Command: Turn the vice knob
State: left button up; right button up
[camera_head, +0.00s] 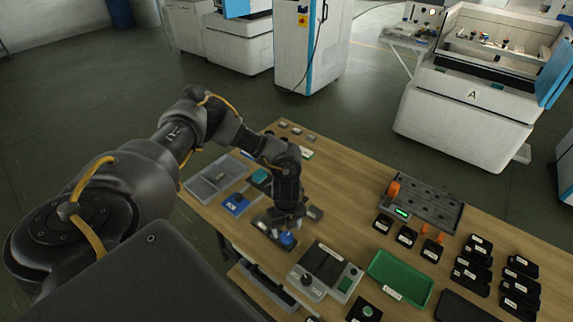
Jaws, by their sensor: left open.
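A small dark vice-like fixture (262,224) stands near the front edge of the wooden table, with a blue knob (287,240) at its front. My left arm reaches in from the left, and my left gripper (289,222) points down right over this fixture, just behind the blue knob. The gripper is open. Its fingers partly cover the fixture, and I cannot tell whether they touch the knob. My right gripper is not in view.
A control box (307,281) stands just right of the knob, then a green tray (383,287). A grey tray (203,189) and a blue block (236,206) lie left. A dark plate (440,213) and several black labelled boxes (405,238) fill the right.

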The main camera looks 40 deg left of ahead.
aim_at(286, 236)
pick_arm(q)
jog(key=shift+f, duration=1.75)
jog(key=c, duration=1)
jog(key=shift+o, duration=0.2)
